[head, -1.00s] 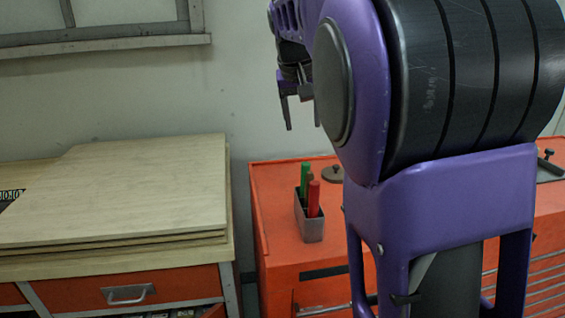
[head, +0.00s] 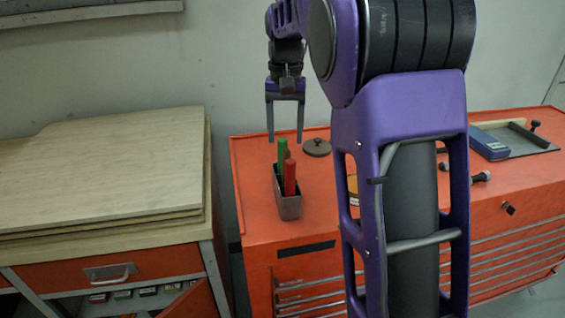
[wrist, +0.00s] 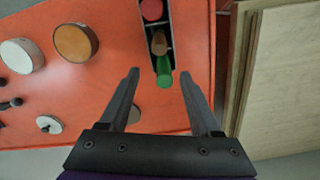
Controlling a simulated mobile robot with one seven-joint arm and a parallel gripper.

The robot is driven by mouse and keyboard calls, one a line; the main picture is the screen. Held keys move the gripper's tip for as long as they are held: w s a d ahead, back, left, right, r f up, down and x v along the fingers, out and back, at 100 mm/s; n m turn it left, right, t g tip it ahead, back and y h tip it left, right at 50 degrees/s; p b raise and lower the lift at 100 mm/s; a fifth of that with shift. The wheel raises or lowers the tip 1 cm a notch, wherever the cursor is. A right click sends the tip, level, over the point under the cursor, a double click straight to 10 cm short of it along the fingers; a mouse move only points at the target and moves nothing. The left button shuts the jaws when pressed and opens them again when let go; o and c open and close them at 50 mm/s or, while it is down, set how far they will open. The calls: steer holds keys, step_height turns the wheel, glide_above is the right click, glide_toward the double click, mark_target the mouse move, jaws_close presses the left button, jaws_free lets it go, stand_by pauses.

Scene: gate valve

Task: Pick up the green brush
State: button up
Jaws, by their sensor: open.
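The green brush (head: 282,152) stands upright at the back end of a narrow grey holder (head: 289,207) on the orange cabinet. In the wrist view the green brush (wrist: 164,78) shows end-on, between my finger lines. My gripper (head: 285,138) is open and empty, pointing down over the holder; its fingertips also frame the brush in the wrist view (wrist: 159,72). The gap between fingers and brush is hard to judge. A brown item (wrist: 158,43) and a red one (wrist: 151,10) share the holder.
The orange cabinet top (head: 257,217) has a dark round lid (head: 316,147) right of the holder. A blue box (head: 488,144) and tray lie farther right. Stacked wooden boards (head: 100,170) stand on a bench at left. The wall is behind.

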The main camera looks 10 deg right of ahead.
step_height(320, 180, down, 2)
steer(key=shift+f, duration=0.25)
steer(key=f, duration=0.2)
steer(key=w+f, duration=0.1)
steer(key=f, duration=0.1)
steer(key=shift+w+a+f, duration=0.15)
steer(key=shift+w+a, duration=0.05)
steer(key=shift+f, duration=0.4)
jaws_close()
